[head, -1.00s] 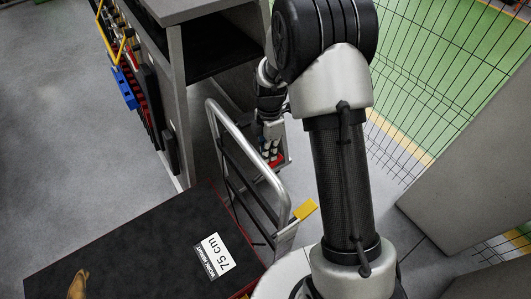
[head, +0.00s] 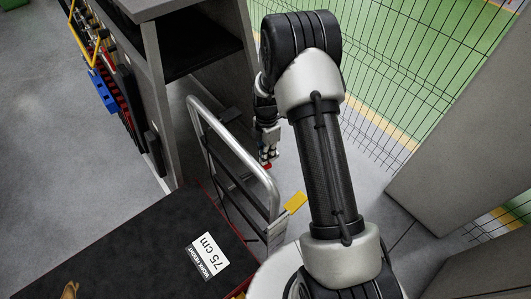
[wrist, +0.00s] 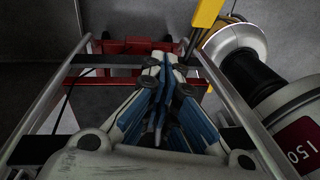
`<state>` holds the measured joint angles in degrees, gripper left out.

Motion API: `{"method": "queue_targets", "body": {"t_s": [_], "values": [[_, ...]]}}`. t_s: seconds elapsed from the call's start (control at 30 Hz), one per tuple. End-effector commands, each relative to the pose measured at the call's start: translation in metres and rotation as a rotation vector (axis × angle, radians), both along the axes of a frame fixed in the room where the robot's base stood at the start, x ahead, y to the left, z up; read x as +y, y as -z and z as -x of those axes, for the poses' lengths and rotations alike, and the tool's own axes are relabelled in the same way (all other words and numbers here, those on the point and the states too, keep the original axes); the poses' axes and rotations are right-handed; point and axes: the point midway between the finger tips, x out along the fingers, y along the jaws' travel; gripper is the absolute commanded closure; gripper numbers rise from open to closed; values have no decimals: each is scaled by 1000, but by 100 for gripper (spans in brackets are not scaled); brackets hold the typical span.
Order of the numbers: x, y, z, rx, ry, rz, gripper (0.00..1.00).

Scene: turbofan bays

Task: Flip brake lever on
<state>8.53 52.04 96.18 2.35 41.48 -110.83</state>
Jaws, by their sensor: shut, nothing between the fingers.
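The brake lever appears to be the yellow piece (head: 295,202) at the lower right end of the metal hand rail in the head view. A yellow bar (wrist: 207,12) at the top of the wrist view may be the same lever; I cannot tell for sure. My gripper (head: 267,161) hangs behind the rail, above and left of the yellow piece, apart from it. In the wrist view, my gripper (wrist: 160,63) shows its blue-sided fingers closed together, with nothing between them. It points between the rails toward a red frame.
A grey metal rail (head: 232,137) stands close beside my gripper. A black platform (head: 150,245) with a "75 cm" label lies front left. A grey cabinet (head: 165,95) stands behind. A wire fence (head: 420,60) and grey panel (head: 455,150) are right. The red frame (wrist: 135,48) lies ahead.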

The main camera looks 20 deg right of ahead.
Motion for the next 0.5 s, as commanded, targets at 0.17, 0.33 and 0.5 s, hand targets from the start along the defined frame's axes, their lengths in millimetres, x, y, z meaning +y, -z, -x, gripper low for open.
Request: {"method": "queue_targets", "body": {"t_s": [0.17,0.33,0.5], "values": [[0,12,0,0,0,0,100],[1,18,0,0,0,0,100],[1,21,0,0,0,0,100]]}}
